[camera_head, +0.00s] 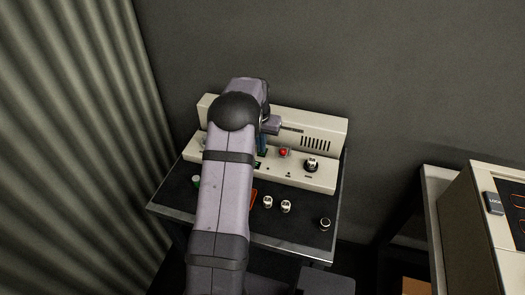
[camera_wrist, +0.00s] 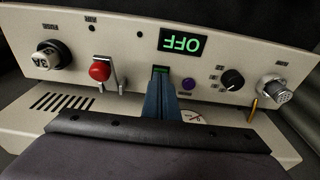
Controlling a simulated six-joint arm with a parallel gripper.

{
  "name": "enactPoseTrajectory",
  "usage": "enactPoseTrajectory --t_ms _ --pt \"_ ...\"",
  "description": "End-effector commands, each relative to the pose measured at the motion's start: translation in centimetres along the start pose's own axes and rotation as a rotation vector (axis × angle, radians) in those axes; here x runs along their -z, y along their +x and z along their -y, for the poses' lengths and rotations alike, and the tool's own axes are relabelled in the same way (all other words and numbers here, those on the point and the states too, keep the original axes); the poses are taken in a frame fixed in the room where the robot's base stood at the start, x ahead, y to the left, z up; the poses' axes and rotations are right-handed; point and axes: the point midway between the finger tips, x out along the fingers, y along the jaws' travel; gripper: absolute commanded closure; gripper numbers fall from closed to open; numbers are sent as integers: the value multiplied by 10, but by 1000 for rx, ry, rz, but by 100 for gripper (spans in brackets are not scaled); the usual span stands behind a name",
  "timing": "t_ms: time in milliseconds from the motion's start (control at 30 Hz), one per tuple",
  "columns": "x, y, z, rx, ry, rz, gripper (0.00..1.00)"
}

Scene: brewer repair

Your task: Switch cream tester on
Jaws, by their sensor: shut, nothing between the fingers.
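The cream tester (camera_head: 318,175) stands on a dark table, its far side partly hidden by my arm. In the wrist view its panel (camera_wrist: 130,45) appears upside down. A lit display (camera_wrist: 182,43) reads OFF in green. A red-capped switch (camera_wrist: 100,70) on a metal bracket sits left of the display; it also shows in the head view (camera_head: 283,152). My gripper (camera_wrist: 161,82) is shut and empty, its blue fingertips at the panel by a small green-lit slot (camera_wrist: 160,69). I cannot tell whether they touch it.
The panel also has a purple button (camera_wrist: 187,84), a black knob (camera_wrist: 232,79) and round connectors at left (camera_wrist: 50,58) and right (camera_wrist: 275,89). Several loose connectors (camera_head: 267,202) lie on the table (camera_head: 300,236) in front. A cream machine (camera_head: 470,235) stands at right.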

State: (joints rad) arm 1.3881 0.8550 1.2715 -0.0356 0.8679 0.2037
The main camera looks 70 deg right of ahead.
Motion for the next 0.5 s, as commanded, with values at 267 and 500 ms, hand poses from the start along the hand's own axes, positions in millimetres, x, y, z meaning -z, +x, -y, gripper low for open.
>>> enactPoseTrajectory --t_ms 267,500 --pt "-1 4 0 0 0 1 100" --pt "-1 8 0 0 0 1 100"
